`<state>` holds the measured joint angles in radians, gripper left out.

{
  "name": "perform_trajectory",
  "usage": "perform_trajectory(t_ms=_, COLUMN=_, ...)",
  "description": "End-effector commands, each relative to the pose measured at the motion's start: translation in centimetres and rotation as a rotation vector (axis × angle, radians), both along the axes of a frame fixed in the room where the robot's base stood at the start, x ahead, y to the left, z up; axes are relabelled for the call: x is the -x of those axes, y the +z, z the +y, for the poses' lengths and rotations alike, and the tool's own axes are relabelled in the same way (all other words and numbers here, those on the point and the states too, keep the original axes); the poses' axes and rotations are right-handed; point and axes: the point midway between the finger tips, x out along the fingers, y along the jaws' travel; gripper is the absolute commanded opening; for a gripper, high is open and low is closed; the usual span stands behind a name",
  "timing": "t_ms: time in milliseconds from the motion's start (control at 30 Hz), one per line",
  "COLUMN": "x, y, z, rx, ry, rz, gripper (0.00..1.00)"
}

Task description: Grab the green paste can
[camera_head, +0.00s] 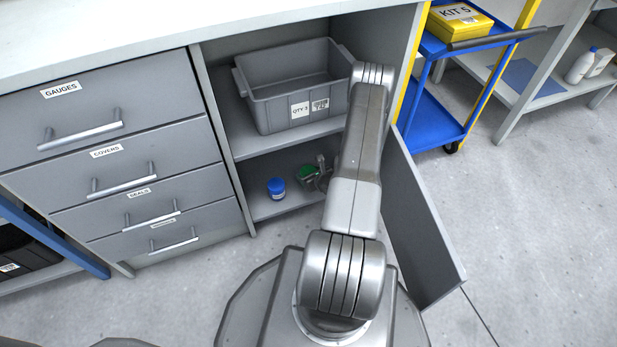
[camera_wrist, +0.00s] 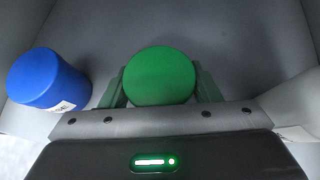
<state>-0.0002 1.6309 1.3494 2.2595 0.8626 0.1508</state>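The green paste can (camera_wrist: 160,76) stands in the lower compartment of the open cabinet. In the wrist view its round green top lies between the two fingers of my gripper (camera_wrist: 160,90), one on each side and very close to it. The can hides part of the fingers, so I cannot tell whether they press on it or stand just clear. In the head view the green can (camera_head: 306,174) shows partly beside my gripper (camera_head: 320,172), which is small and mostly hidden by my arm.
A blue can (camera_wrist: 47,80) stands close on the left, also in the head view (camera_head: 276,188). A grey bin (camera_head: 270,103) sits on the shelf above. The open cabinet door (camera_head: 418,225) is right of my arm. Drawers (camera_head: 105,160) are to the left.

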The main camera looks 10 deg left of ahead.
Motion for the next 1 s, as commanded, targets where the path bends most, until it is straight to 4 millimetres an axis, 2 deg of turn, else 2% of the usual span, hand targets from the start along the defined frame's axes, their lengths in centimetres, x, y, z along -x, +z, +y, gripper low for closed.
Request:
perform_trajectory(t_ms=33, x=0.0, y=0.0, z=0.0, rx=0.000, ry=0.000, rz=0.000, gripper=0.38)
perform_trajectory(t_ms=100, x=0.0, y=0.0, z=0.0, rx=-0.001, ry=0.000, rz=-0.001, gripper=0.28)
perform_trajectory(t_ms=367, x=0.0, y=0.5, z=0.0, rx=0.000, ry=0.001, rz=-0.001, gripper=0.28)
perform_trajectory(t_ms=467, x=-0.1, y=1.9, z=0.0, rx=0.000, ry=0.000, rz=-0.002, gripper=0.28)
perform_trajectory(t_ms=800, x=-0.1, y=8.5, z=0.0, rx=0.000, ry=0.000, rz=-0.002, gripper=0.28)
perform_trajectory(t_ms=1000, x=0.0, y=10.0, z=0.0, rx=0.001, ry=0.001, rz=-0.001, gripper=0.28)
